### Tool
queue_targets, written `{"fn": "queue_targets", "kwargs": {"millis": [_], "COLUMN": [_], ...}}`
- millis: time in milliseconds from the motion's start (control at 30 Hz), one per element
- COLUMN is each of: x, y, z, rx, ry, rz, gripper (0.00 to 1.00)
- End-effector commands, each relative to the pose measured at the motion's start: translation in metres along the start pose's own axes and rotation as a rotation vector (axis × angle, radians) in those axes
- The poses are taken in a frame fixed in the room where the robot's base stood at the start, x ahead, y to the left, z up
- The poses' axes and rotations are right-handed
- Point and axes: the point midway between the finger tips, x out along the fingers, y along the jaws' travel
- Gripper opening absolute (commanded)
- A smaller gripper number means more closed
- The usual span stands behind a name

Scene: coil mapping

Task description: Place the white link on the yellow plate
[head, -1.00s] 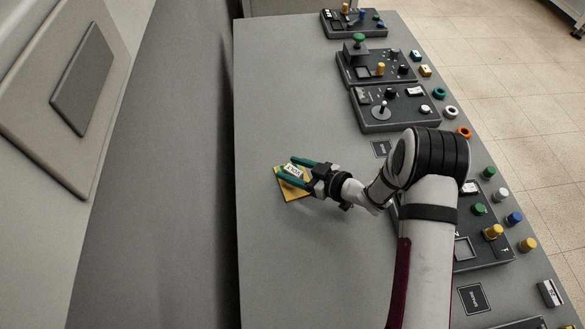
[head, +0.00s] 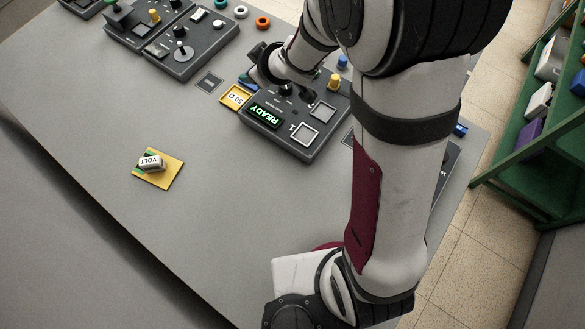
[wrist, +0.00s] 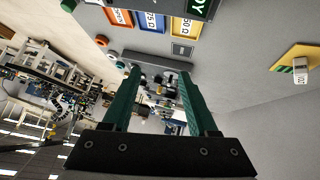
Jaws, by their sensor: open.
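The yellow plate (head: 173,180) lies on the grey table, left of centre in the head view. The white link (head: 151,164), marked VOLT, rests on it, with green strips on the plate beside the link. In the wrist view the plate (wrist: 285,63) and link (wrist: 301,72) show at the right edge, apart from my gripper. My gripper (wrist: 160,75) is open, its two teal fingers spread with nothing between them. In the head view it is up by the control panel, mostly hidden behind my wrist.
A dark control panel (head: 270,133) with a lit READY display (head: 264,116) stands right of the plate. A yellow-framed tile (head: 235,97) lies beside it. More panels line the table's far side. A green shelf (head: 515,165) stands at right. Table around the plate is clear.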

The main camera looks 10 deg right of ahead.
Motion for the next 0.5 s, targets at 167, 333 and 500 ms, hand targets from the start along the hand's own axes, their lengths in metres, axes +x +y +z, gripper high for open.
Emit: {"fn": "queue_targets", "kwargs": {"millis": [167, 333, 500], "x": [-0.162, -0.248, -0.271], "y": [0.023, -0.079, -0.121], "z": [0.100, 0.143, 0.144], "rx": [0.639, 1.090, 1.221], "ry": [-0.442, -0.702, -0.779], "rz": [0.316, 0.184, 0.086], "gripper": [0.59, 0.59, 0.59]}}
